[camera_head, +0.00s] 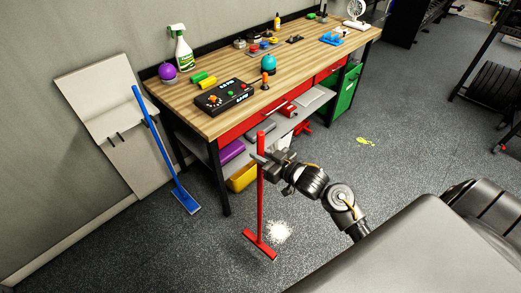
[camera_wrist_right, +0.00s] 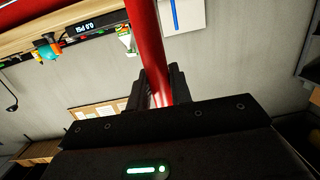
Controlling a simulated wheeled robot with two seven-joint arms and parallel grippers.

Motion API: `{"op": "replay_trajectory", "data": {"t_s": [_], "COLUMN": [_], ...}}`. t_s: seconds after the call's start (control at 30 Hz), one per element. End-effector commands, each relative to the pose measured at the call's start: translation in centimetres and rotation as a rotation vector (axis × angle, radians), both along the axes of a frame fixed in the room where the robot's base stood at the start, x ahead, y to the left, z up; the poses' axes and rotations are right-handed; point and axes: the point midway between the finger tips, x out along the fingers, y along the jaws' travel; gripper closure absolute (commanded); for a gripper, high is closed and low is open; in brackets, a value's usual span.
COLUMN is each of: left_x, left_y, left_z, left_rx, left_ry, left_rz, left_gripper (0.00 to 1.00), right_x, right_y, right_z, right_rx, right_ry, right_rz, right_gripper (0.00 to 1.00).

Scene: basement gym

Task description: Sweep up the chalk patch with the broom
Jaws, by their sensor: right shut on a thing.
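The red broom (camera_head: 262,195) stands nearly upright. Its red head (camera_head: 260,245) is at floor level, just left of the white chalk patch (camera_head: 280,232), close to its edge. I cannot tell whether the head touches the patch. My right gripper (camera_head: 262,158) is shut on the upper part of the red handle. In the right wrist view the red handle (camera_wrist_right: 150,50) runs between the fingers of my right gripper (camera_wrist_right: 160,88). My left gripper is not in view.
A wooden workbench (camera_head: 220,119) with several tools and bottles stands behind the broom, with bins below. A blue broom (camera_head: 161,150) leans by the wall at left. A yellow-green patch (camera_head: 365,141) lies on the floor at right. The dark floor around the chalk is clear.

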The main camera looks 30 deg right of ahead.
Motion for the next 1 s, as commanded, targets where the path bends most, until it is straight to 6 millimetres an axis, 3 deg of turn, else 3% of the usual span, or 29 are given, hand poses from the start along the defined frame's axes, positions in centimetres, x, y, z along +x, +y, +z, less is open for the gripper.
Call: {"op": "replay_trajectory", "data": {"t_s": [0.1,0.3,0.63,0.87,1.0], "left_x": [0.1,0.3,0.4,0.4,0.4], "left_y": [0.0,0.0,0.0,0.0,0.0], "left_z": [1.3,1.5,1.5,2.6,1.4], "left_rx": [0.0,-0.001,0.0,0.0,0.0], "left_ry": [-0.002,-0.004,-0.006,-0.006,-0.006], "left_rz": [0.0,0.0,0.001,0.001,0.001], "left_gripper": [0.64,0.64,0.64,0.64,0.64], "right_x": [0.9,1.3,1.3,1.2,1.1], "right_y": [-0.4,-0.5,-0.5,-0.6,-0.6], "right_z": [-1.0,-2.2,-2.2,-1.7,-3.3], "right_rx": [0.005,0.001,0.0,-0.001,-0.001], "right_ry": [0.003,0.005,0.004,0.011,0.012], "right_rz": [-0.028,-0.043,-0.044,-0.057,-0.059], "right_gripper": [1.0,1.0,1.0,1.0,1.0]}}
